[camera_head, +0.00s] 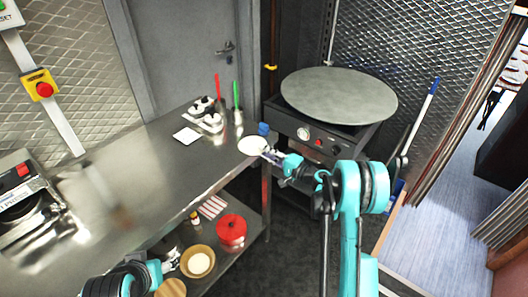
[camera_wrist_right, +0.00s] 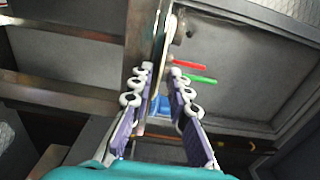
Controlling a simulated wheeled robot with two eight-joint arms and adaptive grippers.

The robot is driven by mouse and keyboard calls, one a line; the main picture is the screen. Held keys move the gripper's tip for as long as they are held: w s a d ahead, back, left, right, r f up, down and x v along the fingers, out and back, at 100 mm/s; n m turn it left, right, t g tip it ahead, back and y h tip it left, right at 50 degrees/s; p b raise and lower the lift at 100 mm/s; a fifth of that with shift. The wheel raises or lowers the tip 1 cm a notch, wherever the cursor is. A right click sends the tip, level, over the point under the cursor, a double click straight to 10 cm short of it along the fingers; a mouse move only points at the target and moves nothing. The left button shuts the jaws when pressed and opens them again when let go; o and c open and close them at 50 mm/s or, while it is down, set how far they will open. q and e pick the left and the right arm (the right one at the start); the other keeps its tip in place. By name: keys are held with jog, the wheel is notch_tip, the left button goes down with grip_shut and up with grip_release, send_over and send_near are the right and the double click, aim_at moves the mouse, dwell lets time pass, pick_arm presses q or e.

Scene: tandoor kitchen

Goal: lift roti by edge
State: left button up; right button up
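A pale round disc (camera_head: 252,146), which looks like the roti, lies at the right end of the steel counter (camera_head: 150,165), by its edge. My right gripper (camera_head: 270,156) is at the disc's near right side. In the right wrist view its two fingers (camera_wrist_right: 160,86) are spread apart, with the thin rim of the disc (camera_wrist_right: 169,36) seen edge-on ahead and between them. I cannot tell if a finger touches it. My left gripper (camera_head: 168,264) is low at the bottom left, small and partly hidden, so its opening is unclear.
A blue item (camera_head: 263,129) stands just behind the disc. A round griddle (camera_head: 338,95) sits beyond the counter to the right. A red pot (camera_head: 231,229) and a bowl (camera_head: 198,262) sit below.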

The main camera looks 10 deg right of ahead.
jog(key=shift+c, duration=0.5)
grip_shut()
jog(key=shift+r, duration=0.1)
notch_tip(320, 180, up, 2)
jog(key=shift+r+p, duration=0.2)
jog(key=shift+p, duration=0.45)
jog(key=shift+d, duration=0.1)
jog(key=s+d+r+p, duration=0.1)
jog(key=s+d+r, duration=0.4)
jog(key=s+d, duration=0.3)
jog(key=s, duration=0.3)
jog(key=shift+d, duration=0.2)
